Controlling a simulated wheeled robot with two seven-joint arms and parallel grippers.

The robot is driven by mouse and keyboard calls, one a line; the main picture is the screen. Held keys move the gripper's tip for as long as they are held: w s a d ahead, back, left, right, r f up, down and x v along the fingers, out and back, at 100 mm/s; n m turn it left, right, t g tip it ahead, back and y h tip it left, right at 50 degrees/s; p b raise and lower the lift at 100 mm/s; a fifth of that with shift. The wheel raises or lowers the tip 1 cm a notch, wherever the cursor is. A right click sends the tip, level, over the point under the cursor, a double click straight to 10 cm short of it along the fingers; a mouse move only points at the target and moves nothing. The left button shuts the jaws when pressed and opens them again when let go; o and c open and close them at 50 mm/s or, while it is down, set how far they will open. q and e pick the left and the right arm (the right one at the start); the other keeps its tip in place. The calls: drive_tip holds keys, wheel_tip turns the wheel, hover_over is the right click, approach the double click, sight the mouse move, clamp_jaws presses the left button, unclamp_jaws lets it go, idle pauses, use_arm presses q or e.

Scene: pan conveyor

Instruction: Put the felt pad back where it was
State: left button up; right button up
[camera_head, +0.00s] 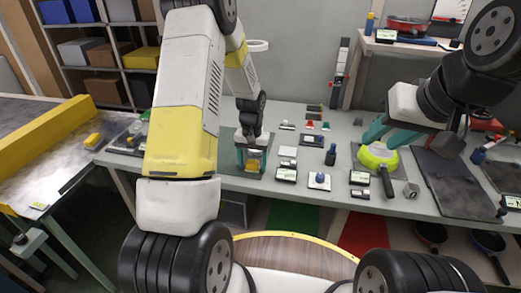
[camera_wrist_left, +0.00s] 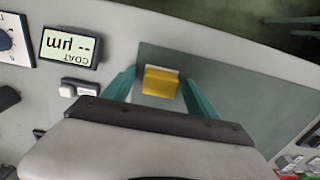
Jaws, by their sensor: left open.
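My left gripper (camera_head: 250,160) is low over a dark grey mat (camera_head: 228,140) on the bench. In the left wrist view, my left gripper (camera_wrist_left: 162,88) has its teal fingers apart, on either side of a small yellow block (camera_wrist_left: 160,83) with a pale edge. The block stands over the dark mat (camera_wrist_left: 225,85), with visible gaps to the fingers. I cannot tell for sure which thing is the felt pad; this yellow block may be it. My right gripper (camera_head: 389,137) has its teal fingers apart above a yellow-green pan (camera_head: 376,158).
A display box (camera_wrist_left: 70,46) reading COAT stands beside the mat. Small blocks, a dark blue bottle (camera_head: 331,155) and a knob box (camera_head: 319,180) are on the bench to the right.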

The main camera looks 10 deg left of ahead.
sight(253, 162)
use_arm(q)
drive_tip(key=shift+r, duration=0.1)
wheel_tip(253, 162, up, 12)
drive_tip(key=s+r+t+h, duration=0.1)
drive_tip(key=s+r+t, duration=0.2)
drive_tip(key=s+r, duration=1)
drive_tip(key=s+d+r+t, duration=0.1)
drive_tip(key=s+r, duration=0.2)
drive_tip(key=s, duration=0.2)
drive_tip(key=s+d+r+t+h, duration=0.1)
drive_tip(key=s+r+t, duration=0.1)
drive_tip(key=s, duration=0.4)
drive_tip(key=shift+s+r, duration=0.15)
drive_tip(key=shift+r, duration=0.6)
